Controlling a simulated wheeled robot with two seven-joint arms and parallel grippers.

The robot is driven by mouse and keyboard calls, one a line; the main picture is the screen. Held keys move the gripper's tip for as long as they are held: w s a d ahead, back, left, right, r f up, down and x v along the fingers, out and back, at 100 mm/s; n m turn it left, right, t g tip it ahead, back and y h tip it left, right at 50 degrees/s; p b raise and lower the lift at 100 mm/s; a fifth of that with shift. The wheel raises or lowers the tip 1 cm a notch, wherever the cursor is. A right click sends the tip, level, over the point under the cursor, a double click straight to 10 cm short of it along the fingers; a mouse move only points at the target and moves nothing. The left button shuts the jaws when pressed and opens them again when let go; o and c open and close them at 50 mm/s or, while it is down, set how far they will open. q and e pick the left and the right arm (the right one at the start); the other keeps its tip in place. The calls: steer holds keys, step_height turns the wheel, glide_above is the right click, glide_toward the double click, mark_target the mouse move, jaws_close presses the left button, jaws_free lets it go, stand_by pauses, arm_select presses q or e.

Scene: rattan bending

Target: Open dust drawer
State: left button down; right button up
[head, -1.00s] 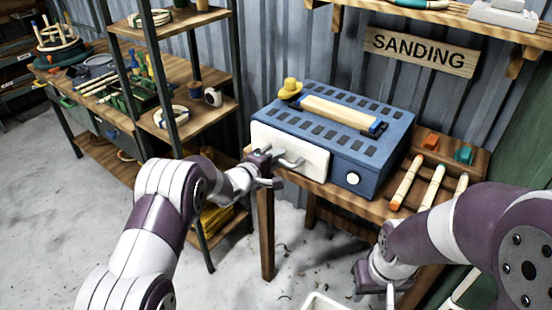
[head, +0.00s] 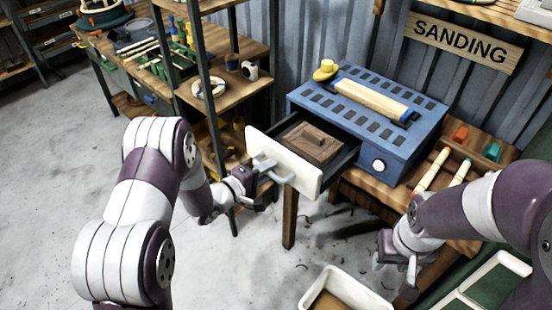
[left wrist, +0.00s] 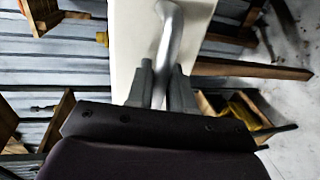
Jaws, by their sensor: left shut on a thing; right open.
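The dust drawer (head: 258,150) has a white front panel and is pulled well out of the blue sanding machine (head: 400,143). Inside it lies a brown wooden-looking block (head: 312,146). My left gripper (head: 258,181) is shut on the drawer's grey bar handle (head: 278,174). In the left wrist view the fingers (left wrist: 161,85) close around the curved handle (left wrist: 170,35), with the white front (left wrist: 132,50) behind it. My right gripper (head: 398,266) is open and empty, low at the right, apart from the machine.
The machine stands on a wooden table (head: 395,198) with pale sticks (head: 432,170) at its right. A white bin (head: 345,285) with brown contents is on the floor in front. A shelf rack (head: 215,95) stands close on the left. The floor at left is clear.

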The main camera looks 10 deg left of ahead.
arm_select(q)
steer(key=shift+s+a, duration=0.2)
steer(key=shift+s, duration=0.1)
steer(key=c, duration=1.2)
jaws_free()
steer(key=shift+o, duration=0.2)
steer(key=v, duration=1.2)
steer(key=shift+s+a, duration=0.2)
steer(key=shift+s, duration=0.1)
